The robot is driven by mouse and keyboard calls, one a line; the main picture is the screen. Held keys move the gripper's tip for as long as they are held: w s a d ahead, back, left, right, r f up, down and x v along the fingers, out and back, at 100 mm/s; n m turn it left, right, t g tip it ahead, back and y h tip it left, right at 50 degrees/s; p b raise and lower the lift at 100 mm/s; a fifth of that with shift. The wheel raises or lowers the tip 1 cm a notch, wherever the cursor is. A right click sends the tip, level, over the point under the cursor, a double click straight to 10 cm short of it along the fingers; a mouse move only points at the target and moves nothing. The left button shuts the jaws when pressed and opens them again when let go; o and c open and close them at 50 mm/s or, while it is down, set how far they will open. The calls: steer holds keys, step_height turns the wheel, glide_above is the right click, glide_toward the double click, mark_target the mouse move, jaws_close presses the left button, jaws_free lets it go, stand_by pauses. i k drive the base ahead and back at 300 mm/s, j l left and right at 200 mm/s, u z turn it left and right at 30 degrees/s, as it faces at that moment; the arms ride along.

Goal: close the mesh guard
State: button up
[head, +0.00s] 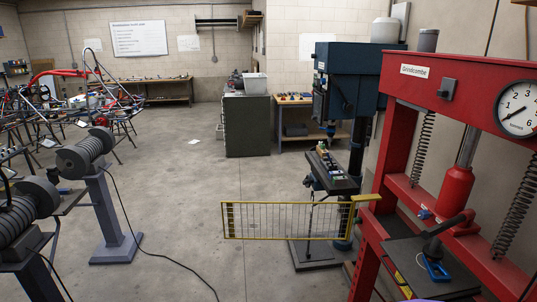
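The mesh guard (295,237) is a yellow frame with thin upright bars. It stands out to the left from the left post of the red press (395,150), joined near a yellow bracket (366,197). The guard is swung open, and the press front is uncovered. Its free end is at the far left of the frame, over bare floor. The press bed holds a dark plate and a small blue item (435,268). My gripper is not in this view.
A blue drill press (345,80) stands behind the guard. Grinders on pedestals (118,225) stand at the left, with a black cable (150,240) across the floor. A grey cabinet (247,125) and benches line the back. The concrete floor between pedestals and guard is mostly clear.

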mark_target(229, 207)
steer(key=i+j+u, duration=0.35)
steer(key=i, duration=0.2)
steer(key=i+j+u, duration=0.15)
steer(key=i, duration=0.4)
steer(key=i+j+u, duration=0.1)
steer(key=i+j, duration=0.2)
steer(key=i, duration=0.3)
steer(key=i+j+u, duration=0.15)
steer(key=i, duration=0.45)
steer(key=i+z, duration=0.25)
steer(key=z, duration=0.2)
steer(key=i+j+z, duration=0.1)
steer(key=z, duration=0.35)
steer(key=i+j+z, duration=0.2)
steer(key=z, duration=0.2)
steer(key=i+j+z, duration=0.3)
steer(key=z, duration=0.15)
steer(key=i+j+z, duration=0.1)
steer(key=z, duration=0.4)
steer(key=i+j+z, duration=0.15)
steer(key=z, duration=0.35)
steer(key=j+z, duration=0.2)
steer(key=z, duration=0.25)
steer(key=i+j+z, duration=0.1)
steer(key=z, duration=0.4)
steer(key=j+z, duration=0.5)
steer(key=k+j+z, duration=0.1)
steer(key=k+j, duration=0.85)
steer(key=k, duration=0.25)
steer(key=z, duration=0.05)
